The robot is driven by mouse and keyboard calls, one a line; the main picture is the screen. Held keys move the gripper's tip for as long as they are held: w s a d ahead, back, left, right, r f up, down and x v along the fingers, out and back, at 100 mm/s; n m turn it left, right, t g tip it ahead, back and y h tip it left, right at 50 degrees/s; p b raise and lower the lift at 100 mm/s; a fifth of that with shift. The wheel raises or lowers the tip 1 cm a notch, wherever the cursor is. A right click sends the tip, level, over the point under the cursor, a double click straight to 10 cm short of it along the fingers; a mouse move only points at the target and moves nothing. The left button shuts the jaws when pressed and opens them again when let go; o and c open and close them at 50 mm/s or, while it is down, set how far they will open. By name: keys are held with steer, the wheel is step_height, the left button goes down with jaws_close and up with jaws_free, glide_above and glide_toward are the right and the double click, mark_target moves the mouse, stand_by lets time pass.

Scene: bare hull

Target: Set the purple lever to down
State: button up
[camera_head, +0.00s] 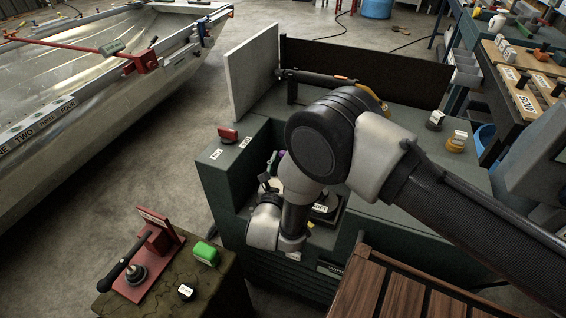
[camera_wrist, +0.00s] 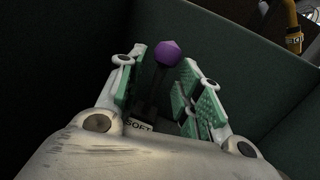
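The purple lever's faceted knob (camera_wrist: 168,53) shows in the wrist view, on a dark stem that runs down between the fingers of my gripper (camera_wrist: 165,82). The green-padded fingers are open, one on each side of the lever. A gap shows on both sides of the knob, and I cannot tell whether either pad touches the stem. In the head view only a small bit of purple (camera_head: 281,154) shows beside my arm, which hides most of the lever. The lever's exact angle is hard to tell.
The lever stands in a recess of a dark green console (camera_head: 232,185). A plate marked SOFT (camera_wrist: 139,126) lies by the lever's foot. A red switch (camera_head: 228,135) sits on the console's left top. A red-plated lever (camera_head: 140,262) and a green button (camera_head: 206,253) stand front left.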

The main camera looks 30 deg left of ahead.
steer(key=shift+o, duration=0.2)
steer(key=v, duration=1.2)
